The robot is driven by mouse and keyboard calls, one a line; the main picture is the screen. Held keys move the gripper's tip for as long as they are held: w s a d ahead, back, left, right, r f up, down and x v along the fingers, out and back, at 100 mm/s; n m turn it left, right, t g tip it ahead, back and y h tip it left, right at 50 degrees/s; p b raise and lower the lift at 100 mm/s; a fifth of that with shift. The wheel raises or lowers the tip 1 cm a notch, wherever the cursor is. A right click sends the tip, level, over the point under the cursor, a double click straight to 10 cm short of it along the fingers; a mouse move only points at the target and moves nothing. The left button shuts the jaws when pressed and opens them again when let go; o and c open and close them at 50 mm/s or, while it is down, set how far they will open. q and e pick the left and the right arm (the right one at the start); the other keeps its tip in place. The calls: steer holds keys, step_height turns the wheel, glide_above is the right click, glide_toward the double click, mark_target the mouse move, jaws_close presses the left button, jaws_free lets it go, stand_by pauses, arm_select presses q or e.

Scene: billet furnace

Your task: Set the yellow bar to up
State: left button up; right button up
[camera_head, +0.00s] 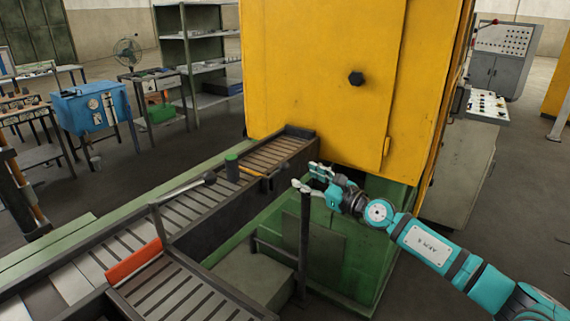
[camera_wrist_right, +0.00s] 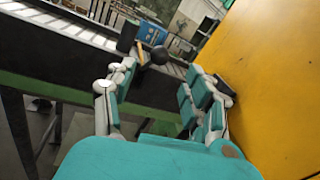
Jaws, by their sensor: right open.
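The yellow bar (camera_head: 250,172) is a short, thin bar beside the roller conveyor, next to a green-topped dark cylinder (camera_head: 232,168). My right gripper (camera_head: 308,178) is open and empty, just right of the bar, in front of the yellow furnace. In the right wrist view, the open fingers (camera_wrist_right: 165,92) stand either side of a black ball knob (camera_wrist_right: 159,56), which lies beyond them. My left gripper is not in view.
The yellow furnace housing (camera_head: 322,70) stands close behind my right gripper. A dark upright post (camera_head: 304,245) stands just below it. A lever with a black ball (camera_head: 210,177) and an orange plate (camera_head: 134,262) are along the conveyor (camera_head: 185,210).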

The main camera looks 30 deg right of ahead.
mark_target(285, 167)
steer(key=w, duration=0.3)
steer(key=w+a, duration=0.1)
steer(key=w, duration=0.4)
steer(key=shift+w+a+p, duration=0.35)
steer(key=shift+w+p, duration=0.05)
steer(key=shift+c, duration=0.4)
jaws_close()
steer(key=shift+f, duration=0.1)
